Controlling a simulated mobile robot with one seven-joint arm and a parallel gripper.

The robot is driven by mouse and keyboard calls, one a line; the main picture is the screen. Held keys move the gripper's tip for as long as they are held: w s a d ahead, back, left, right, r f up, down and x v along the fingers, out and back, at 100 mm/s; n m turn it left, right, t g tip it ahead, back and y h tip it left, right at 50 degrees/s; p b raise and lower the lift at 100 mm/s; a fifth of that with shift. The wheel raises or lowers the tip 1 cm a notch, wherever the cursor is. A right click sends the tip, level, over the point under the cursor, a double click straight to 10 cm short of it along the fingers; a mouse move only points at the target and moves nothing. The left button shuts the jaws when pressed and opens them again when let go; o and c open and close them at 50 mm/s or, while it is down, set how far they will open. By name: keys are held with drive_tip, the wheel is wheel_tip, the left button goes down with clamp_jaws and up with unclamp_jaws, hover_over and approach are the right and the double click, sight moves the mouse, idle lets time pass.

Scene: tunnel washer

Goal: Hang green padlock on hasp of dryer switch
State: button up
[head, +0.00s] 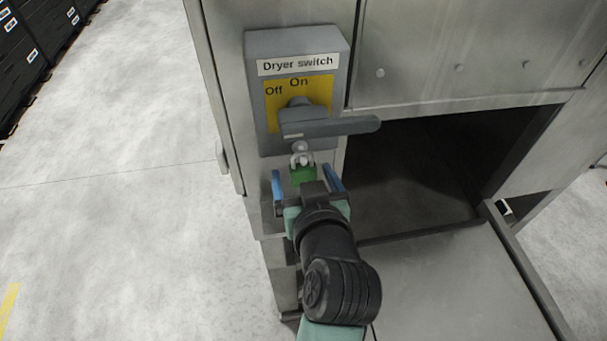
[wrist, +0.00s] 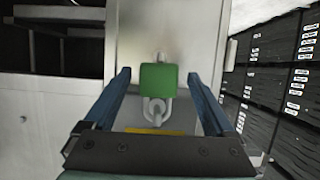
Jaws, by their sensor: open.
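The green padlock (head: 303,177) hangs upright below the grey dryer switch (head: 296,52), its metal shackle at the small hasp (head: 299,147) under the switch handle. The shackle appears to pass through the hasp, but whether it is closed I cannot tell. The padlock also shows in the wrist view (wrist: 159,78), upside down there, with its shackle pointing down the picture. My gripper (head: 305,182) is open, with one blue finger on each side of the padlock and visible gaps between. In the wrist view my fingers (wrist: 160,82) stand apart from the padlock's sides.
The switch's grey handle (head: 345,127) sticks out to the right, just above the padlock. A dark opening (head: 415,165) in the metal machine lies to the right, with a flat metal surface (head: 455,285) below. Black crates (head: 25,55) stand far left; the floor between is clear.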

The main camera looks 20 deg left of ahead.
drive_tip(key=p+v, duration=0.4)
drive_tip(key=v, duration=0.9)
